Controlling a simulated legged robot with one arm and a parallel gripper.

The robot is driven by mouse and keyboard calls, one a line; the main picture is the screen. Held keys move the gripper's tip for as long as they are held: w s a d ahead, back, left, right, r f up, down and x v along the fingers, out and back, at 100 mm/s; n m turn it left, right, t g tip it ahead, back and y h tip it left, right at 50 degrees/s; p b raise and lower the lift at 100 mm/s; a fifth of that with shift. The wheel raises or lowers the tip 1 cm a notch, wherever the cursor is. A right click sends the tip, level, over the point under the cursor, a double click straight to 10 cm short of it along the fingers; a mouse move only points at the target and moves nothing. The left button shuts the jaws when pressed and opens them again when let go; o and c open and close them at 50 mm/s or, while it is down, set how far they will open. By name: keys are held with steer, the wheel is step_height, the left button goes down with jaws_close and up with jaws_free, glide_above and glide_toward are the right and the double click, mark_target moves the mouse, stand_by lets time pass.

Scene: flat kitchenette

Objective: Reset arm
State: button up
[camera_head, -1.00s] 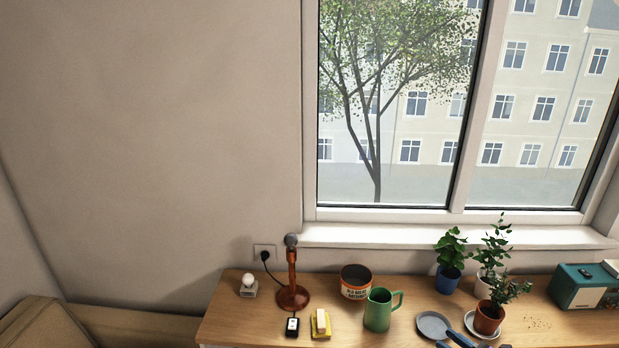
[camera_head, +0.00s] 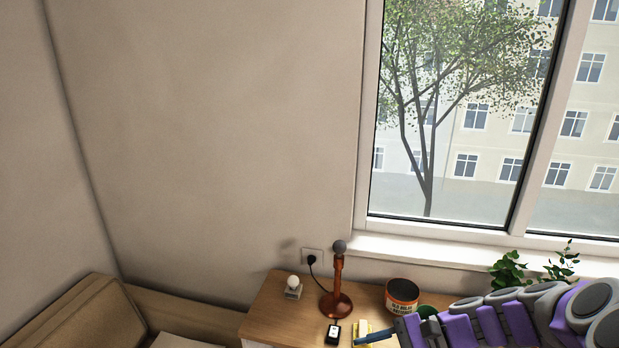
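My arm reaches in from the right edge at the lower right, with purple and grey links. Its end, my gripper (camera_head: 392,334), is low in the picture over the wooden counter (camera_head: 268,308), by the yellow dish with a pale block (camera_head: 361,328). A thin blue-grey piece juts left from it in front of that dish. I cannot tell if this is a finger or something held. The arm hides most of the green mug (camera_head: 428,312) and the right part of the counter.
On the counter stand a brown lamp-like stand (camera_head: 338,285), a small white-topped item (camera_head: 293,288), a dark small device (camera_head: 333,334) and an orange-black tin (camera_head: 402,296). Plants (camera_head: 508,268) stand behind my arm. A tan sofa (camera_head: 85,315) is at lower left. The window (camera_head: 465,150) is above.

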steer(key=s+a+n+g+h, duration=0.2)
steer(key=s+a+n+h, duration=0.15)
steer(key=s, duration=0.45)
steer(key=s+a+n+g+h, duration=0.2)
steer(key=s+n+h, duration=0.2)
steer(key=s, duration=0.3)
steer(key=s+d+n+t+h, duration=0.2)
steer(key=s+d+h, duration=0.4)
steer(key=s, duration=0.4)
steer(key=shift+d+r+n, duration=0.15)
steer(key=shift+d+n, duration=0.4)
steer(key=shift+d, duration=0.25)
